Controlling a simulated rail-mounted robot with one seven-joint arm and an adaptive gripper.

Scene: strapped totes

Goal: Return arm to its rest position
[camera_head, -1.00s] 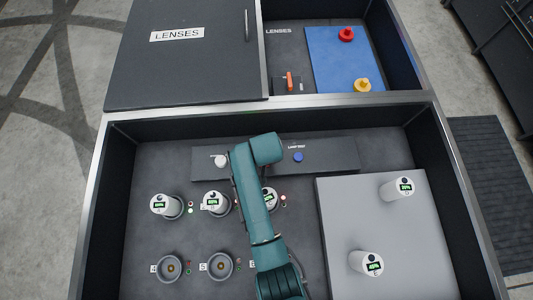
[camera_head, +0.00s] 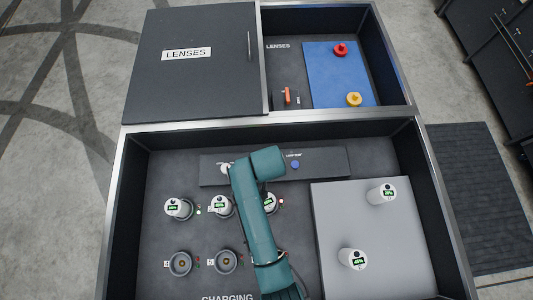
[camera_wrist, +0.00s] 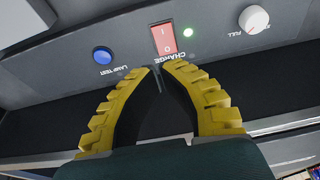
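My teal arm (camera_head: 258,215) reaches over the lower bay of the tote toward the dark control panel (camera_head: 325,163). In the head view my gripper is hidden behind the arm. In the wrist view my gripper (camera_wrist: 161,68) has its yellow ribbed fingers brought together at the tips, with only a thin gap and nothing visible between them. The tips are just in front of the red CHARGE rocker switch (camera_wrist: 163,38); I cannot tell whether they touch it.
A blue button (camera_head: 295,165) and white knob (camera_head: 225,168) flank the arm. White canisters stand at left (camera_head: 178,208) and on the grey platform (camera_head: 330,260). Empty round sockets (camera_head: 180,263) sit in front. The LENSES lid (camera_head: 200,85) and blue mat (camera_head: 335,85) are behind.

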